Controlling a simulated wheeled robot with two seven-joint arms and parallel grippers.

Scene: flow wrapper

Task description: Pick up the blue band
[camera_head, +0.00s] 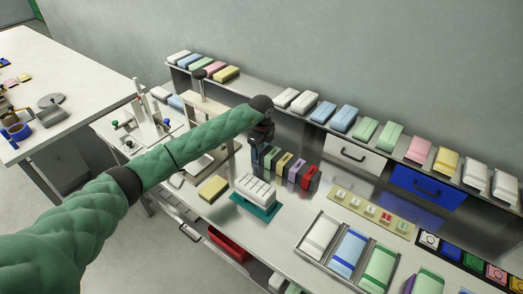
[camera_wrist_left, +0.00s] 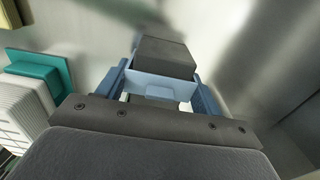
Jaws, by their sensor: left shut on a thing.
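My left gripper (camera_head: 262,148) reaches down at the left end of a row of coloured bands on the workbench. In the left wrist view its two fingers (camera_wrist_left: 160,98) are shut on the light blue band (camera_wrist_left: 150,83), which sits between them against a dark grey block (camera_wrist_left: 165,55). In the head view the blue band is mostly hidden by the gripper. I cannot tell whether it is clear of the bench. My right gripper is not in view.
Beside the gripper stand green, yellow, purple (camera_head: 296,170) and red (camera_head: 311,177) bands. A white ribbed block on a teal base (camera_head: 252,210) and a yellow block (camera_head: 213,187) lie nearer. A tray with three packs (camera_head: 302,246) is to the right. A shelf of packs runs behind.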

